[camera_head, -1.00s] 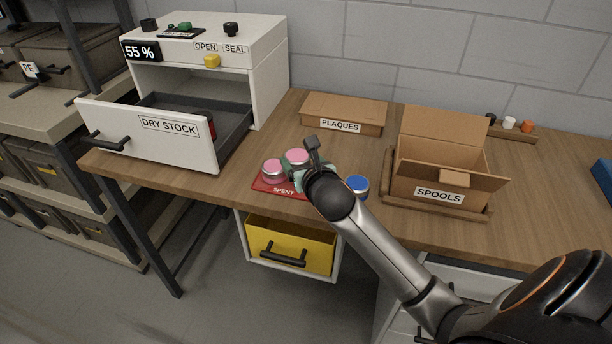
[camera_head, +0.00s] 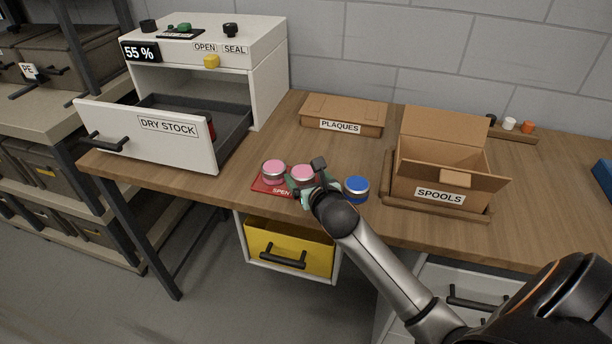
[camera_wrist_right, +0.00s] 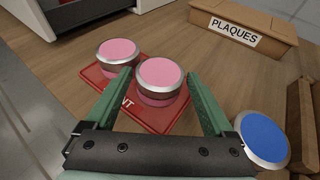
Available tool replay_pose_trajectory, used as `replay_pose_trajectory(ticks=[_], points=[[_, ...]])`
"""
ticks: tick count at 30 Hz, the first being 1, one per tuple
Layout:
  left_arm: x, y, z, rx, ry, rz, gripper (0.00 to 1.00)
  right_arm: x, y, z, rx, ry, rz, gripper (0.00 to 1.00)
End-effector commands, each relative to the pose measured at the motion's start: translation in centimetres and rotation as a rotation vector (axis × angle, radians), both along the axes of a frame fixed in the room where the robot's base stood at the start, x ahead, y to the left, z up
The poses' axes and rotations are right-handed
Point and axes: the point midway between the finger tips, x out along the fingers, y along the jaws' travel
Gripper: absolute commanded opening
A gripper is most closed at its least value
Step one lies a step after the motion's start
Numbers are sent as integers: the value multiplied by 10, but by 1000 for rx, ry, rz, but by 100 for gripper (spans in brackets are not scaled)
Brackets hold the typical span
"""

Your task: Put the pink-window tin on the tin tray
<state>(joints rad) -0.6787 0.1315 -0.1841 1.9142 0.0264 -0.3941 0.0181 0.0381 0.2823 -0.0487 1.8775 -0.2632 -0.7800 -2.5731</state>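Two pink-topped tins stand on the red tray marked SPENT (camera_head: 264,187). The left pink tin (camera_head: 273,170) is clear of my gripper. The right pink tin (camera_head: 302,174) also shows in the right wrist view (camera_wrist_right: 160,76), upright between the green fingers of my right gripper (camera_wrist_right: 160,82). These fingers are open, with a gap visible on each side of the tin. A blue-topped tin (camera_head: 356,188) stands on the bench just right of the gripper. I cannot tell a separate window on either pink tin. My left gripper is not in view.
The DRY STOCK drawer (camera_head: 168,128) is pulled out at left, with a dark red item (camera_head: 211,127) inside. A PLAQUES box (camera_head: 343,113) stands behind the tins. The open SPOOLS box (camera_head: 440,178) is on the right. A yellow bin (camera_head: 290,246) hangs below the bench.

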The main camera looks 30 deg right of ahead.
Motion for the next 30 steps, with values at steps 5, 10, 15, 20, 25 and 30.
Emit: replay_pose_trajectory(ticks=[5,10,15,20,25,30], points=[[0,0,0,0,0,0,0,0,0,0,0,0,0,100],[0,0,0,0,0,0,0,0,0,1,1,0,0,100],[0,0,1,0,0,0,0,-8,2,6,-2,2,1,100],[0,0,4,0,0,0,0,-33,9,16,-2,2,2,100],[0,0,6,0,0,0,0,-64,18,27,-3,2,2,100],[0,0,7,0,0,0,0,-90,25,37,-2,1,1,100]])
